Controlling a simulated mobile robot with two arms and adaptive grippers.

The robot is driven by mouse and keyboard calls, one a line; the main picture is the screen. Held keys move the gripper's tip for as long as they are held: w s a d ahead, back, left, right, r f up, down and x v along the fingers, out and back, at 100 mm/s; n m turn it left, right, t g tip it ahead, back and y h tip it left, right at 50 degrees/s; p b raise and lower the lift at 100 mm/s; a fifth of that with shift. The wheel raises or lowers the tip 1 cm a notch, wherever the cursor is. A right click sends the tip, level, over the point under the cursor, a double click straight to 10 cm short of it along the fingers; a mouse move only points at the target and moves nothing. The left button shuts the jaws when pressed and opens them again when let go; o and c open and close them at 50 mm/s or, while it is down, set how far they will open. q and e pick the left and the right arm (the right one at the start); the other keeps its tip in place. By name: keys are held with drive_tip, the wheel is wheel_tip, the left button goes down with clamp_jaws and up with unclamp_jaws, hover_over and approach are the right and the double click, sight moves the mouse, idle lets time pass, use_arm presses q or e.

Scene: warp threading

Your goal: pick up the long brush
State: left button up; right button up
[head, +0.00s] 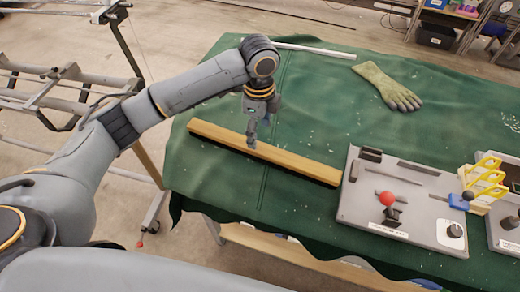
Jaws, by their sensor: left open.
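The long brush (299,165) is a long tan wooden bar with a dark lower edge. It lies slantwise on the green cloth, from upper left to lower right. My left gripper (252,138) points down at the middle of the brush and covers a small part of it. The gripper is open. I cannot tell whether its fingertips touch the brush or hover just above it. My right gripper is not in view.
The green cloth (330,100) covers the table. A grey panel (427,212) with a red-knobbed lever stands right of the brush, near yellow parts (484,172). A glove (388,87) and a white rod (300,48) lie farther back. Cloth behind the brush is mostly clear.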

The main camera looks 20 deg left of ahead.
sight(259, 147)
use_arm(q)
wheel_tip(259, 147, down, 3)
drive_tip(key=shift+r, duration=0.2)
drive_tip(key=shift+f, duration=0.55)
wheel_tip(259, 147, down, 5)
drive_tip(key=shift+w+r+p, duration=0.1)
drive_tip(key=shift+w+p, duration=0.05)
drive_tip(key=shift+p, duration=0.35)
clamp_jaws()
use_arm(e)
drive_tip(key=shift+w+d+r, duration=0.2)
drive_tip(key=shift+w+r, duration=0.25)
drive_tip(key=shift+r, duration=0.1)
